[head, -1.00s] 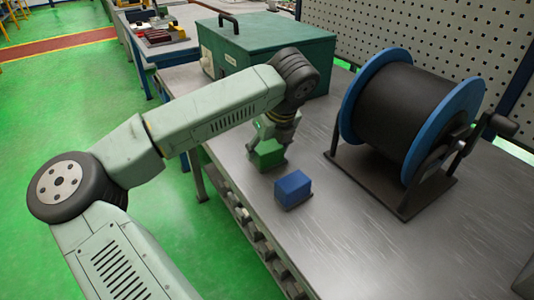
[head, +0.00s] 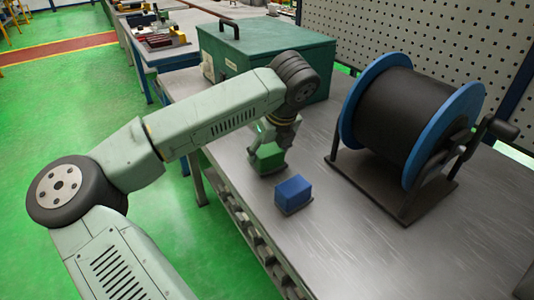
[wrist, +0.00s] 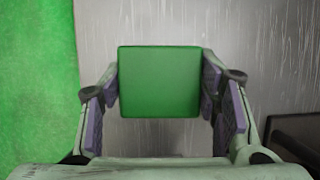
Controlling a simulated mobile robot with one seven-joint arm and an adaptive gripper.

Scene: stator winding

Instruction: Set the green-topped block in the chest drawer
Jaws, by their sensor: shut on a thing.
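The green-topped block (head: 268,157) is held under my gripper (head: 271,143), above or on the metal bench beside its left edge; I cannot tell whether it touches the bench. In the wrist view the green top of the block (wrist: 159,82) sits square between the two fingers of my gripper (wrist: 160,90), which are shut on its sides. A dark green chest (head: 268,58) with a black top handle stands at the back of the bench. Its drawer cannot be made out from here; my arm hides part of its front.
A blue-topped block (head: 293,193) stands on the bench close in front of the green one. A large black spool with blue flanges (head: 405,120) stands on the right. The metal bench (head: 390,255) is clear at the front right. Green floor lies left.

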